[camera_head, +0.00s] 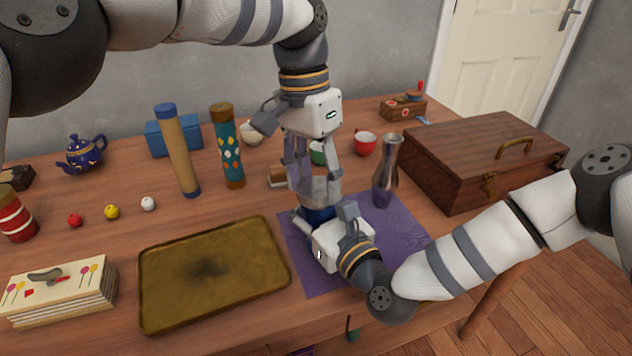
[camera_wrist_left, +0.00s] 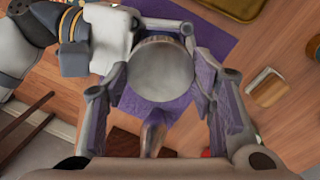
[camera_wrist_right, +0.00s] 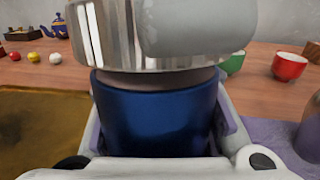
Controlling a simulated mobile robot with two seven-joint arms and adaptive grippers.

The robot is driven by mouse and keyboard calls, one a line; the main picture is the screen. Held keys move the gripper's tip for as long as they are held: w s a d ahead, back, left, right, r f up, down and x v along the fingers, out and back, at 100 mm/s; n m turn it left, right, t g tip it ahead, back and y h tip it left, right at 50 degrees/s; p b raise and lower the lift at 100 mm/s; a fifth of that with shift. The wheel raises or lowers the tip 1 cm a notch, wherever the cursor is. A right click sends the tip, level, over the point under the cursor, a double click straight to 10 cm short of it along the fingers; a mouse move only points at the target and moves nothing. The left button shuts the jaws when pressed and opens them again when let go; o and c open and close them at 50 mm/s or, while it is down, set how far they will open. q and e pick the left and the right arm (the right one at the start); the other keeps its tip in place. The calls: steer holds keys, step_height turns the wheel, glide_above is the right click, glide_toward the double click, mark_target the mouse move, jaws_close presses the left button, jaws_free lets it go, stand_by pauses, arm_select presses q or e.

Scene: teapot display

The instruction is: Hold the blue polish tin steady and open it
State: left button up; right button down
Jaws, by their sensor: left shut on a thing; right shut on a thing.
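The polish tin has a dark blue body (camera_head: 318,214) and a silvery lid (camera_head: 321,189); it is upright over the purple cloth (camera_head: 404,226). My left gripper (camera_head: 316,186) comes from above and is shut on the lid, whose round top shows in the left wrist view (camera_wrist_left: 160,72). My right gripper (camera_head: 324,217) is shut around the blue body from the front. In the right wrist view, the body (camera_wrist_right: 155,122) sits between my fingers, and a narrow brownish-grey band shows between it and the lid (camera_wrist_right: 190,62). The tin's underside is hidden.
A metal vase (camera_head: 387,170) stands close right of the tin, with a wooden case (camera_head: 470,165) beyond. A brass tray (camera_head: 212,270) lies to the left. A small block (camera_head: 277,177), a red cup (camera_head: 365,144) and a green cup (camera_wrist_right: 234,63) stand behind.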

mark_target(316, 186)
arm_select(q)
steer(key=shift+r, duration=0.15)
steer(key=shift+w+a+r, duration=0.1)
steer(key=shift+r, duration=0.9)
steer(key=shift+w+a+r, duration=0.1)
steer(key=shift+r, duration=0.85)
arm_select(e)
steer(key=c, duration=0.9)
jaws_free()
steer(key=shift+c, duration=0.2)
steer(key=shift+o, duration=0.3)
steer(key=shift+s, duration=0.1)
